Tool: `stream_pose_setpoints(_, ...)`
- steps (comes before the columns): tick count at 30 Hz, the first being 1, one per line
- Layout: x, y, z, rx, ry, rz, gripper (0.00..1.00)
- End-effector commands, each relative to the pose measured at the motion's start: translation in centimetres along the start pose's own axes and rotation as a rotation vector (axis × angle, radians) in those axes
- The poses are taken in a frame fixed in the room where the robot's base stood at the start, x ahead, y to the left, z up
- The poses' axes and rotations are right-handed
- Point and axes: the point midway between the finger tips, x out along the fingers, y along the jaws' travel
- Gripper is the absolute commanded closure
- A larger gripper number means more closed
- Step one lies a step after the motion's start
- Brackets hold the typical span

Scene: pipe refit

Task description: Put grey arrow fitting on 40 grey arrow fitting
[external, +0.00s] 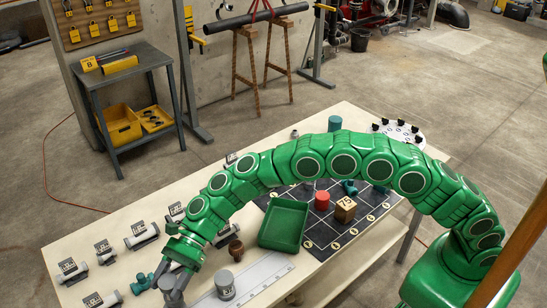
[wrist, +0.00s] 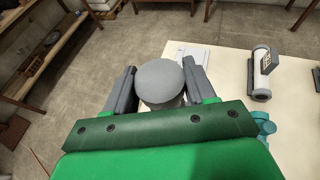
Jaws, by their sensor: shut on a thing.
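My gripper (external: 172,284) is low over the front left part of the white table in the external view. In the wrist view its two dark fingers (wrist: 160,90) are shut on a grey round-topped piece (wrist: 160,82), which looks like the grey arrow fitting. Its arrow cannot be made out. I cannot read a 40 anywhere.
White pipes with tags (external: 141,236) stand along the table's left side. A teal fitting (external: 142,284) is close left of my gripper. A grey cylinder (external: 225,285) on a ruled white board (external: 262,283), a brown fitting (external: 236,250) and a green tray (external: 284,224) are to its right.

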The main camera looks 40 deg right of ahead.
Motion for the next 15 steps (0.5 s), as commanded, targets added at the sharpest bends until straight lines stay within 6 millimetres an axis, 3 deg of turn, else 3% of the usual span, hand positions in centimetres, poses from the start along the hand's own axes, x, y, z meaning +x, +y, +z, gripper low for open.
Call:
stream_pose_setpoints(11,1.0,-0.8,-0.9,0.001,0.000,0.000,0.82)
stream_pose_setpoints(15,1.7,-0.7,-2.6,0.003,0.000,0.001,0.82)
